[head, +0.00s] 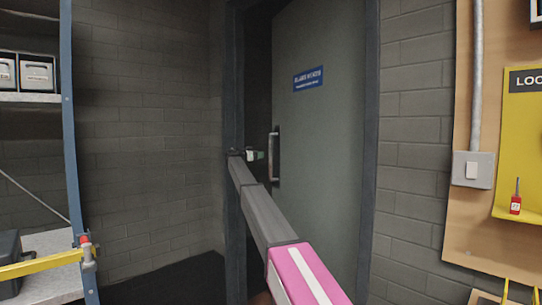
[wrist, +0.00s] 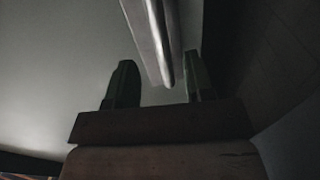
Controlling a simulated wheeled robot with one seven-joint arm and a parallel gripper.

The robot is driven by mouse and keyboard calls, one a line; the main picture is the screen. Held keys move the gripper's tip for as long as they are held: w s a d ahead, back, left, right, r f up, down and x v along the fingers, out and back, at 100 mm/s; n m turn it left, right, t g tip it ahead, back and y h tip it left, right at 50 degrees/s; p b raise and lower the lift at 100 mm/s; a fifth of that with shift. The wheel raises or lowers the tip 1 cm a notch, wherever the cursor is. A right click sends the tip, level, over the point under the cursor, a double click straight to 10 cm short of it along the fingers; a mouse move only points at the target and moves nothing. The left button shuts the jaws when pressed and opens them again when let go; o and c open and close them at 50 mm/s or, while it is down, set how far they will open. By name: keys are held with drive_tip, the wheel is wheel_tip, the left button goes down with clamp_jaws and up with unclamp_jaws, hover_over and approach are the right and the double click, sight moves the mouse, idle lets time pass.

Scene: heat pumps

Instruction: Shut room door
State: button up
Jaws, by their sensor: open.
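The grey-green room door (head: 325,130) stands ajar in its dark frame, with a dark gap along its left edge. A blue sign (head: 308,78) is on its upper part. A vertical metal bar handle (head: 275,157) is near the door's left edge. My arm reaches up to it, and my gripper (head: 262,155) is at the handle's left side, about mid-height. In the wrist view the handle (wrist: 152,40) runs down between the two dark fingers of my open gripper (wrist: 158,85). I cannot tell whether either finger touches it.
Grey brick wall (head: 150,130) lies left of the door. A blue-framed shelf (head: 68,120) with a yellow bar (head: 35,265) stands at the far left.

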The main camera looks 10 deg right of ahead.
sight(273, 154)
drive_tip(key=x, duration=1)
drive_tip(key=shift+w+d+f, duration=0.1)
drive_tip(key=shift+d+f, duration=0.05)
drive_tip(key=shift+d, duration=0.1)
clamp_jaws()
drive_tip(key=s+a+n+t+y, duration=0.2)
drive_tip(key=s+a, duration=0.4)
drive_tip(key=a, duration=0.3)
drive_tip(key=s+a+n+t+y, duration=0.1)
drive_tip(key=s+a+t, duration=0.1)
drive_tip(key=s+a, duration=0.5)
drive_tip(key=a, duration=0.3)
drive_tip(key=shift+a+n+t+y, duration=0.2)
drive_tip(key=shift+n+t+y, duration=0.1)
drive_tip(key=shift+n+y, duration=0.1)
